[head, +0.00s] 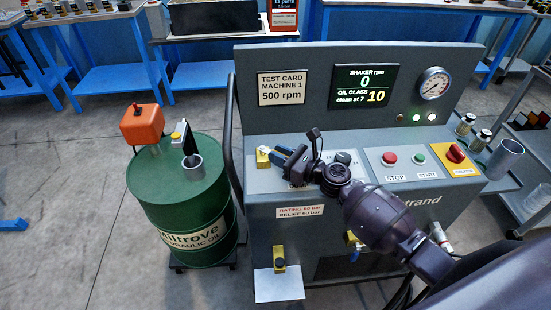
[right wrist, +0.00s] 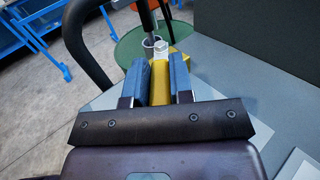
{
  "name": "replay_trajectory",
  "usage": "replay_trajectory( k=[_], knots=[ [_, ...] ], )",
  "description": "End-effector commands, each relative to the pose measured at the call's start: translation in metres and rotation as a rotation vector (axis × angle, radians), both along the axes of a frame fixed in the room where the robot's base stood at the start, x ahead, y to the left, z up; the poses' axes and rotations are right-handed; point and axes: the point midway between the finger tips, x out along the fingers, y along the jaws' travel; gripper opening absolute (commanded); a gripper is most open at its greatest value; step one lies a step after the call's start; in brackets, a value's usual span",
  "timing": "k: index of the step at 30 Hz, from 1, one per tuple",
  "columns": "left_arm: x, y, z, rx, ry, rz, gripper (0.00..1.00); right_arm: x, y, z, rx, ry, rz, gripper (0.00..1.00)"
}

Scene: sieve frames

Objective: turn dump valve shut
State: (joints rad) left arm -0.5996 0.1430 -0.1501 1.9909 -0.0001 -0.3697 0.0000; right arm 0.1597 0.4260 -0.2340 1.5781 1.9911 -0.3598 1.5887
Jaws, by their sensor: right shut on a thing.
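The yellow handle (head: 263,156), which I take to be the dump valve's, is at the left end of the grey test machine's sloping panel. My right gripper (head: 280,157) reaches it from the right. In the right wrist view the two blue fingers (right wrist: 160,82) are shut on the yellow handle (right wrist: 160,78), one on each side. The handle's base and its label are hidden, so I cannot tell how far it is turned. My left gripper is not in view.
A green oil drum (head: 165,205) with an orange pump head (head: 142,124) stands left of the machine. A black hand rail (head: 229,130) runs between them. STOP (head: 390,158) and START (head: 419,160) buttons lie right of my gripper. The display (head: 363,88) reads 0 rpm, oil class 10.

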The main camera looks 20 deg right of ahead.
Motion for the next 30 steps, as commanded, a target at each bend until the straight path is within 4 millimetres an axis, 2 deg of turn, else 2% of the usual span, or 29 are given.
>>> replay_trajectory(
  k=[1,5,14,26,27,30],
  knots=[
    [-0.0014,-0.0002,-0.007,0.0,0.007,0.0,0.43,0.0014,-0.0022,-0.0039,-0.001,0.002,0.027,0.0],
    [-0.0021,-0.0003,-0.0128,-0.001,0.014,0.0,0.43,0.0033,-0.0043,-0.0033,0.001,0.003,0.086,0.0],
    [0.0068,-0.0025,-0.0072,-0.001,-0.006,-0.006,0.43,0.0053,-0.0064,-0.0008,0.001,0.001,0.15,0.0],
    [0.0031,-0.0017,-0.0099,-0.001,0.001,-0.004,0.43,0.0057,-0.0065,0.0003,0.001,-0.001,0.154,0.0],
    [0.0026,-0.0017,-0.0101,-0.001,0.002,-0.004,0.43,0.0057,-0.0064,0.0003,0.001,-0.001,0.154,0.26],
    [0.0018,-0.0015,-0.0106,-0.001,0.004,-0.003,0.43,0.0057,-0.0064,0.0003,0.001,-0.001,0.154,0.41]
  ],
)
